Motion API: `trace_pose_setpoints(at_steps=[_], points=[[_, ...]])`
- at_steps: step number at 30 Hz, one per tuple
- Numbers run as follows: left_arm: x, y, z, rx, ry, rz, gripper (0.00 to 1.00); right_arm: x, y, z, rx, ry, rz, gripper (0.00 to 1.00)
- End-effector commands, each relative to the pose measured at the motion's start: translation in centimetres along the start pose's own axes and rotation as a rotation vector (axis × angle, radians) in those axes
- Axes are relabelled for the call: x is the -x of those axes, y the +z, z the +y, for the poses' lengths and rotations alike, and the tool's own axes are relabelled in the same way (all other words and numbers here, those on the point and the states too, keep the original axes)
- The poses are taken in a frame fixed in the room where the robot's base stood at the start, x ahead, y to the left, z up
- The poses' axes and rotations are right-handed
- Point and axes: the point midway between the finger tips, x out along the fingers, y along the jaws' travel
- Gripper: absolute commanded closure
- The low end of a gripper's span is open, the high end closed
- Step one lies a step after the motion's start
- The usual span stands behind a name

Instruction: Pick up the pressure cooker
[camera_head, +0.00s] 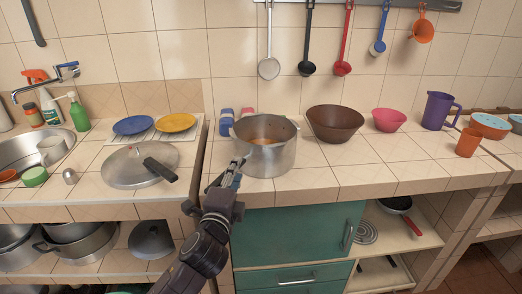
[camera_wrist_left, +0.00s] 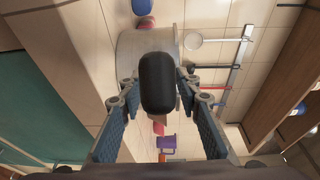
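The pressure cooker (camera_head: 282,158) is a grey metal pot without its lid, upright on the counter, with something brownish inside. Its pale body (camera_wrist_left: 128,52) also shows in the left wrist view, behind its black handle (camera_wrist_left: 157,80). My left gripper (camera_head: 238,165) is at the front left side of the pot. In the left wrist view, the fingers of my left gripper (camera_wrist_left: 158,88) are apart, one on each side of the black handle. Whether they touch it is hard to tell. My right gripper is not in view.
A metal lid (camera_head: 128,166) with a black handle lies left of the pot. A brown bowl (camera_head: 335,124), a pink bowl (camera_head: 389,120) and a purple mug (camera_head: 437,110) stand to the right. Utensils hang above, including a ladle (camera_head: 269,68). The counter front is clear.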

Motion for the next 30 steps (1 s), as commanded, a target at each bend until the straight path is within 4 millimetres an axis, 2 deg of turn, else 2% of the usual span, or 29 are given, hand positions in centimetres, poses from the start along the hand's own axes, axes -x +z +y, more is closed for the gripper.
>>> trace_pose_setpoints(at_steps=[3, 7, 17, 26, 30], points=[[-1.8, -0.6, -0.2, -0.001, 0.0, 0.0, 0.69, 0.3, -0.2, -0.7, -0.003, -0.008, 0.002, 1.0], [-3.2, -0.5, -0.1, -0.001, 0.001, -0.001, 0.69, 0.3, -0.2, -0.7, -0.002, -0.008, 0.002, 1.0], [-3.7, -0.5, -0.1, 0.0, 0.0, 0.001, 0.69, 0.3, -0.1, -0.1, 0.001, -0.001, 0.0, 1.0], [-3.7, -0.5, -0.1, 0.0, 0.001, 0.0, 1.0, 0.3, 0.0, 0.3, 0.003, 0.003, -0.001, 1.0], [-3.7, -0.5, 0.0, 0.0, 0.001, 0.0, 1.0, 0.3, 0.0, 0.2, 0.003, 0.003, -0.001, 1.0]])
